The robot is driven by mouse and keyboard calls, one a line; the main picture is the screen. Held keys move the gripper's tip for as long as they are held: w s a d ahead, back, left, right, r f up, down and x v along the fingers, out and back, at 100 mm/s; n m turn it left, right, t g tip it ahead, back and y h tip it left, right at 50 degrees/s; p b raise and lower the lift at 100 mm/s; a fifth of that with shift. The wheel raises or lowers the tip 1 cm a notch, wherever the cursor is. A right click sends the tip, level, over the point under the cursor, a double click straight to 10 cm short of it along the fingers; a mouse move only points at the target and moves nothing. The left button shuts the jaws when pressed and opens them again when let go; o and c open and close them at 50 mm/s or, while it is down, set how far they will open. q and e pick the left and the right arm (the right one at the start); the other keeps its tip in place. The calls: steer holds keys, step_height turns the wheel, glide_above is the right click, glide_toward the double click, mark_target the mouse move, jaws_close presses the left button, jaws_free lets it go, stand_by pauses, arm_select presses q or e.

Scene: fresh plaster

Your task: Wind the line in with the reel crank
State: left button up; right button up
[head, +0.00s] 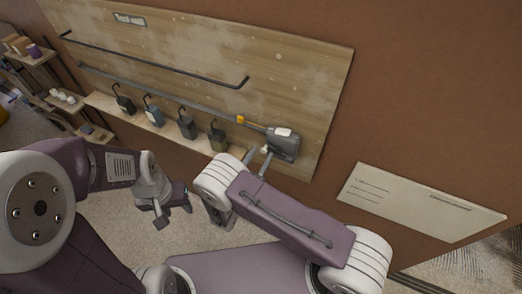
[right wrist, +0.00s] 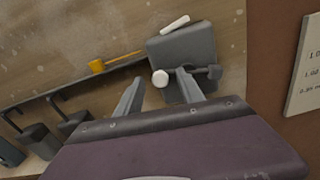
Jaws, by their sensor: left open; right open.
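The reel (head: 284,143) is a dark grey box with a pale label, mounted at the lower right of the wooden wall board. A yellow piece (head: 241,119) sits on the line side, to its left. In the right wrist view the reel (right wrist: 185,48) shows a crank with a pale round knob (right wrist: 160,78) and a dark arm. My right gripper (right wrist: 162,88) is open, its fingers pointing at the reel, the knob appearing between them; contact cannot be told. My left gripper (head: 172,211) is open and empty, low over the floor, away from the reel.
Several dark padlock-like weights (head: 187,126) hang or stand along a wooden ledge (head: 100,102) left of the reel. A dark rail (head: 160,60) runs above. A pale sign (head: 420,202) is on the brown wall to the right. Shelves (head: 35,60) stand far left.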

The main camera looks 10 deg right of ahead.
steer(key=shift+w+d, duration=0.2)
steer(key=shift+c, duration=0.4)
jaws_close()
steer(key=n+b, duration=0.7)
steer(key=n, duration=1)
glide_toward(274, 155)
steer(key=shift+x, duration=2.05)
